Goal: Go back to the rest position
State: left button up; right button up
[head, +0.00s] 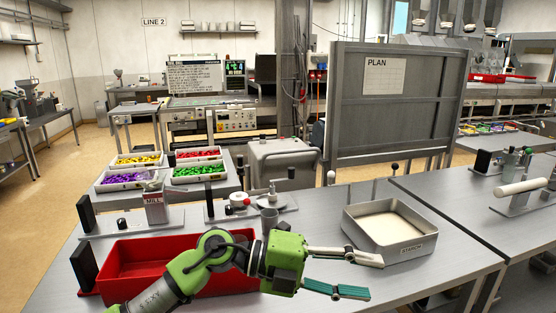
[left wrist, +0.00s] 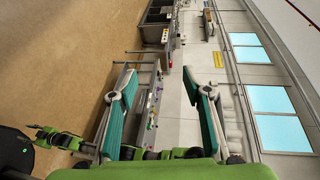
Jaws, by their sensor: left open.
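My left gripper (head: 358,275) reaches in from the lower left in the head view, over the front of the grey table (head: 315,225). Its fingers are spread apart with nothing between them. In the left wrist view the two green-padded fingers of the left gripper (left wrist: 165,95) also stand wide apart and empty. My left arm crosses in front of the red tray (head: 130,262) and hides part of it. The right gripper does not show in the head view.
A metal tray marked STARCH (head: 398,250) stands right of the left gripper. A small mill (head: 155,208) and a grey cup (head: 269,222) stand behind the arm. Trays of coloured pieces, with a green one (head: 199,171), sit further back. The grey PLAN board (head: 390,105) rises behind the table.

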pick_arm(q)
jog(key=w+a+r+n+t+h, duration=0.3)
jog(key=a+r+n+t+h, duration=0.15)
jog(key=r+n+t, duration=0.45)
jog(key=w+a+f+n+t+y, duration=0.3)
jog(key=w+a+n+t+y, duration=0.3)
jog(key=n+t, duration=0.45)
jog(key=s+a+f+n+g+y, duration=0.2)
jog(key=s+a+f+n+y, duration=0.1)
jog(key=a+f+n+y, duration=1.3)
jog(key=s+a+f+m+g+h, duration=0.1)
jog(key=s+a+f+g, duration=0.2)
jog(key=s+f, duration=0.4)
jog(key=s+a+f+g, duration=0.3)
jog(key=s+f, duration=0.1)
jog(key=f, duration=0.6)
jog(key=s+a+f+g, duration=0.1)
jog(key=s+f+g, duration=0.25)
jog(key=s, duration=0.55)
jog(key=s+a+f+g, duration=0.1)
jog(key=s+f+g, duration=0.3)
jog(key=s, duration=0.5)
notch_tip(320, 180, down, 28)
jog(key=s, duration=0.3)
jog(key=s+a+f+g, duration=0.1)
jog(key=s+a+f, duration=0.2)
jog(key=s+f, duration=1.1)
jog(key=shift+s+a+f+g, duration=0.15)
jog(key=shift+s+g, duration=0.15)
jog(key=shift+s, duration=0.6)
